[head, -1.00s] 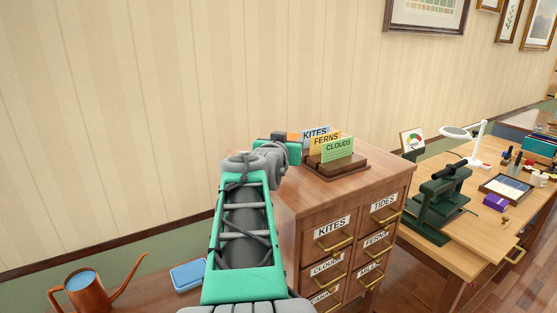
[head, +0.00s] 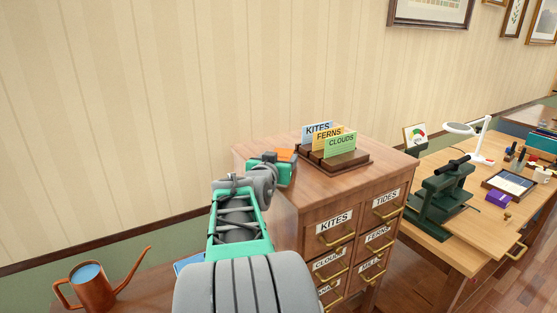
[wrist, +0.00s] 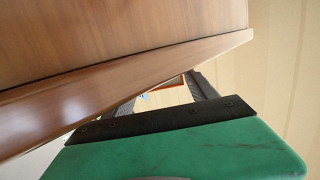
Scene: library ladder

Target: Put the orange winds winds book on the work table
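My gripper (head: 272,170) is at the left end of the card cabinet's top. In the wrist view its two dark fingers (wrist: 160,96) stand apart, with a pale, brown-edged shape visible between them and no clear grip on anything. A small orange patch (head: 286,155) shows just beyond my gripper in the head view. I cannot tell whether it is the orange winds book, and no title is readable. The work table (head: 485,232) is at the right, light wood, with bare board near its front edge.
The wooden cabinet (head: 290,190) has labelled drawers and carries a rack of KITES, FERNS and CLOUDS cards (head: 335,142). A copper watering can (head: 92,290) stands lower left.

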